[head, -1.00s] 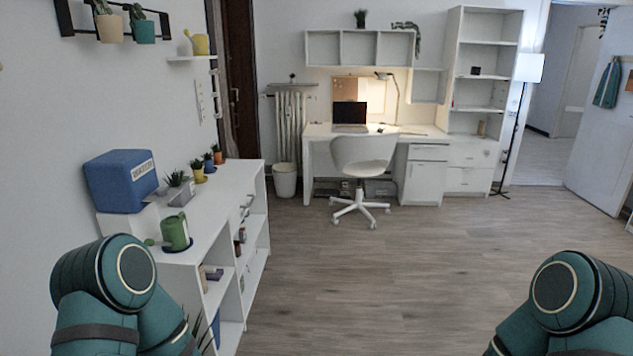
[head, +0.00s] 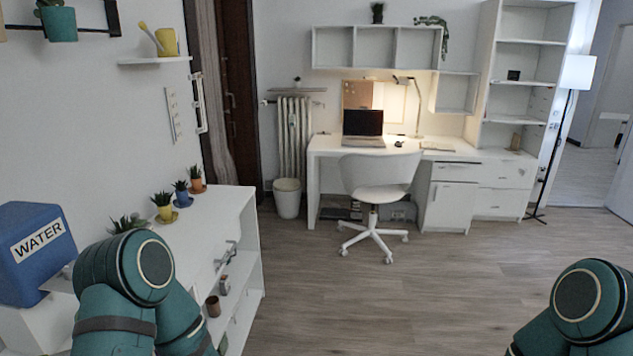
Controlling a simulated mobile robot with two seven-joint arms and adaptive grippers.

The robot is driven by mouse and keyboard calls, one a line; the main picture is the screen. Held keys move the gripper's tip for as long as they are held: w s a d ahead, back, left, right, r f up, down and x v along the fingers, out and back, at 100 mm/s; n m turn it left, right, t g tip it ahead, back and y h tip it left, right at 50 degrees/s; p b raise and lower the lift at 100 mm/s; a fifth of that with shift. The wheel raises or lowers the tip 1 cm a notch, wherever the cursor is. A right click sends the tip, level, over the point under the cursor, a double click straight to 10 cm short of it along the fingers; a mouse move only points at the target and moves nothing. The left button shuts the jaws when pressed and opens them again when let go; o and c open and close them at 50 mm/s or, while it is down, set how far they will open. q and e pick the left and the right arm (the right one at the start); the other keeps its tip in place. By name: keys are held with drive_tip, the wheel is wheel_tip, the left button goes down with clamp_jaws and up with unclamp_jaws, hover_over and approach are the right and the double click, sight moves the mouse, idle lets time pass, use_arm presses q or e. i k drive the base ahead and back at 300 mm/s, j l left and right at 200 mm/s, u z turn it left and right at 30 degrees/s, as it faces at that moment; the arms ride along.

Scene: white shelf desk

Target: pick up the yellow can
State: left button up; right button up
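A yellow can (head: 167,42) with a thin part sticking up to its left stands on a small white wall shelf (head: 155,61) at the upper left. It looks like a small watering can. Nothing touches it except the shelf. My two teal arms show at the bottom left and bottom right, well below and apart from it. Neither gripper is in view.
A white chair (head: 378,178) stands at the desk (head: 330,143). The middle floor is clear.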

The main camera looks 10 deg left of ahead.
sight(166, 41)
drive_tip(key=i+u, duration=0.25)
drive_tip(key=i, duration=0.15)
drive_tip(key=i+l+u, duration=0.2)
drive_tip(key=i, duration=0.25)
drive_tip(key=i+l+u, duration=0.25)
drive_tip(key=i, duration=0.15)
drive_tip(key=i+l+u, duration=0.2)
drive_tip(key=u, duration=0.3)
drive_tip(key=i+l+u, duration=0.35)
drive_tip(key=u, duration=0.15)
drive_tip(key=i+l+u, duration=0.2)
drive_tip(key=l+u, duration=0.3)
drive_tip(key=i+l+u, duration=0.1)
drive_tip(key=l+u, duration=0.25)
drive_tip(key=u, duration=0.15)
